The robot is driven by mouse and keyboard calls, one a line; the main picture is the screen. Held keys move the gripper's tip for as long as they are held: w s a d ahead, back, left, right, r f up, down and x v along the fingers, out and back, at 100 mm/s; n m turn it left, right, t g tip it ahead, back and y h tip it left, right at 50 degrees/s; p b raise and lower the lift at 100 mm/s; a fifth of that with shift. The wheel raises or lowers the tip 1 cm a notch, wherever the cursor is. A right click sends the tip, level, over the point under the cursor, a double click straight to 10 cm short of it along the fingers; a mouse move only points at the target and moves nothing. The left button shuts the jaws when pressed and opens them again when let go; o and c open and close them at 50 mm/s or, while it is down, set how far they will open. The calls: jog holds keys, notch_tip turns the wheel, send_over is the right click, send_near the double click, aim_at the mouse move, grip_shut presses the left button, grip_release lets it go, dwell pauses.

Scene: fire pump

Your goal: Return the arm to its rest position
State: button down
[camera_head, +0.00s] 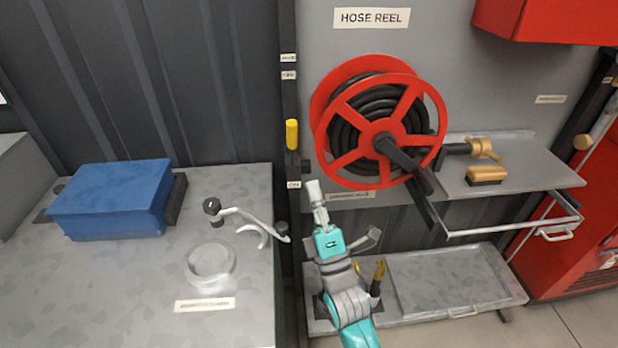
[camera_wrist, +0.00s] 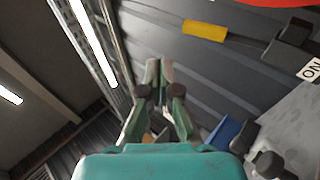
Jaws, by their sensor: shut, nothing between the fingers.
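My gripper (camera_head: 315,192) is at the end of my teal and grey arm, in the middle of the head view. It points upward, in front of the dark post between the workbench and the hose reel. Its fingers are together and empty. In the wrist view my gripper (camera_wrist: 159,72) shows with its fingertips close together and nothing between them. A yellow handle (camera_head: 292,133) stands upright on the post above the gripper, apart from it. The handle also shows in the wrist view (camera_wrist: 205,30).
The red hose reel (camera_head: 375,128) is right of my gripper. A lower tray (camera_head: 450,285) sits beneath. On the left, a workbench (camera_head: 120,285) bears a blue box (camera_head: 112,198) and a curved lever (camera_head: 250,218).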

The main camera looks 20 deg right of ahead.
jog(key=shift+s+f, duration=0.1)
jog(key=shift+s, duration=0.4)
jog(key=s+a+f+m+g+y, duration=0.15)
jog(key=s+f+m+g, duration=0.55)
jog(key=s+f, duration=1)
jog(key=s+f+m+g, duration=0.1)
jog(key=s+m+g, duration=0.1)
jog(key=s+m, duration=0.4)
jog(key=s+f+m+g, duration=0.1)
jog(key=s+m, duration=0.5)
jog(key=s, duration=1)
jog(key=shift+s+a+f+g, duration=0.35)
jog(key=shift+a+g, duration=0.1)
jog(key=shift+g, duration=0.25)
